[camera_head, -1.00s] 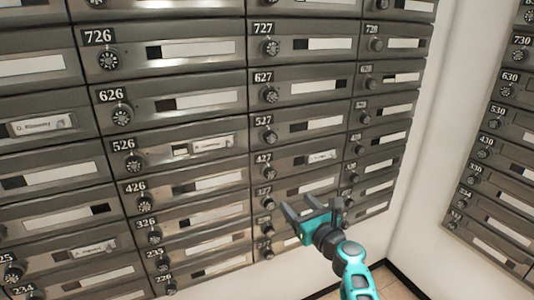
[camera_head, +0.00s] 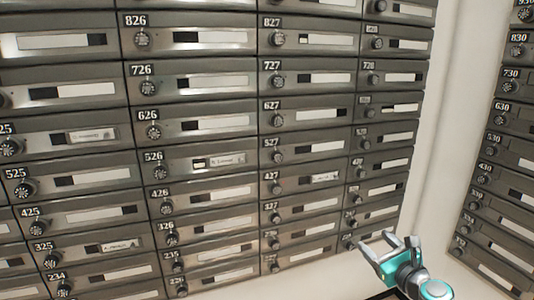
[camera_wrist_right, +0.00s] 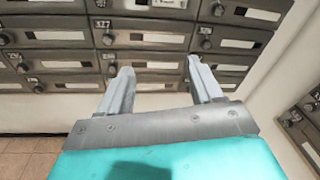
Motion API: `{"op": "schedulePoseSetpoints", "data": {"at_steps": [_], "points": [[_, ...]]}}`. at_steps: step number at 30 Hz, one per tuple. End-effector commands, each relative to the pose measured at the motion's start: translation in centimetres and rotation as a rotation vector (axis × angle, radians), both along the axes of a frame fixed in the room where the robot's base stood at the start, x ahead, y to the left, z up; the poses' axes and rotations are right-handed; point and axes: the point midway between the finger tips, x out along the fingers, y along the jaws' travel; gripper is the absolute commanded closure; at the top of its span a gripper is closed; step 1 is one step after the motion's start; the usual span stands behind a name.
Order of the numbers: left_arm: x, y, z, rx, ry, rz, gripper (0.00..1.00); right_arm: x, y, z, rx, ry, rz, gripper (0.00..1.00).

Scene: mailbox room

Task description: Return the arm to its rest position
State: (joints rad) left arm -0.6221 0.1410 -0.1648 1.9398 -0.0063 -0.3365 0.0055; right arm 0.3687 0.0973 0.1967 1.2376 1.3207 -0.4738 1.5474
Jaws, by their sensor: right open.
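My right gripper (camera_head: 384,247) is at the lower right of the head view, in front of the lower mailboxes near the wall's right end. Its two grey fingers are apart with nothing between them. In the right wrist view the open fingers (camera_wrist_right: 160,88) point toward the lowest mailbox rows and appear clear of them. The teal arm runs out of the head view at the bottom right. My left gripper is not in view.
A wall of grey mailboxes (camera_head: 215,125) with round locks fills most of the head view. A second bank (camera_head: 500,175) stands at the right, beyond a pale wall strip (camera_head: 440,150). Tiled floor (camera_wrist_right: 25,155) shows at the lower left of the wrist view.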

Motion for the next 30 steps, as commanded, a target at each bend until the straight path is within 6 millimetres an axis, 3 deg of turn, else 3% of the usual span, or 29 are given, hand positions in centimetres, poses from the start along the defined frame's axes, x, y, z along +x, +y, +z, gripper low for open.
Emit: {"op": "schedulePoseSetpoints", "data": {"at_steps": [1,6,12,14,15,16,23,26,30], "points": [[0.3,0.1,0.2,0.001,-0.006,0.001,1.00,-0.2,-3.4,0.5,-0.065,-0.001,-0.025,0.35],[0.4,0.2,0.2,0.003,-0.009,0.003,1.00,-1.1,-12.6,2.9,-0.245,-0.001,-0.094,0.35],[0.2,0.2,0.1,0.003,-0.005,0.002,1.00,-2.5,-20.8,6.7,-0.419,-0.001,-0.160,0.35],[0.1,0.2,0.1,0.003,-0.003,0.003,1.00,-3.0,-22.9,8.0,-0.467,-0.001,-0.179,0.35],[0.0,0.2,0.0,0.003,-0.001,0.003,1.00,-3.5,-23.4,7.8,-0.517,0.010,-0.174,0.35],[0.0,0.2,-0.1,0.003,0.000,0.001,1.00,-4.0,-22.2,5.8,-0.607,0.030,-0.143,0.35],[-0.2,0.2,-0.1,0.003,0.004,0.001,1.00,-9.0,-17.7,-2.7,-1.285,0.090,0.099,0.35],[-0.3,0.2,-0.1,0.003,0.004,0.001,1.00,-12.4,-15.1,-6.6,-1.623,0.074,0.274,0.35],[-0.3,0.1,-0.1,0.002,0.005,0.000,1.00,-18.5,-10.6,-11.6,-2.121,-0.044,0.591,0.35]]}}
